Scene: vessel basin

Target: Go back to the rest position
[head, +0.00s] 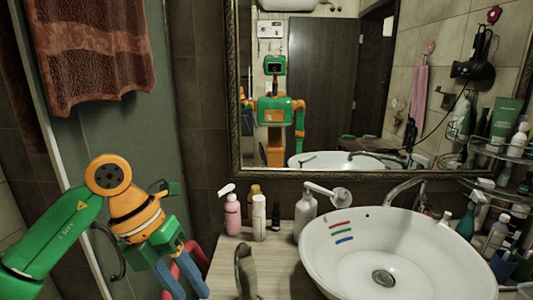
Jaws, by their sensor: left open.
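My left arm comes in from the left, with a green forearm and an orange wrist. My left gripper (184,284) points down at the lower left, beside the left edge of the counter. Its two blue fingers are apart, and I see nothing held between them. A red curved thing shows behind the fingers, partly hidden by them. My right gripper is not directly in view. My green and orange body is reflected in the mirror (335,80).
A white vessel basin (440,262) with red, green and blue stripes stands on the counter (285,272). A pink bottle (233,215), a white bottle (259,217) and a pump dispenser (305,212) stand left of it. A crowded shelf is at right. A brown towel (90,55) hangs upper left.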

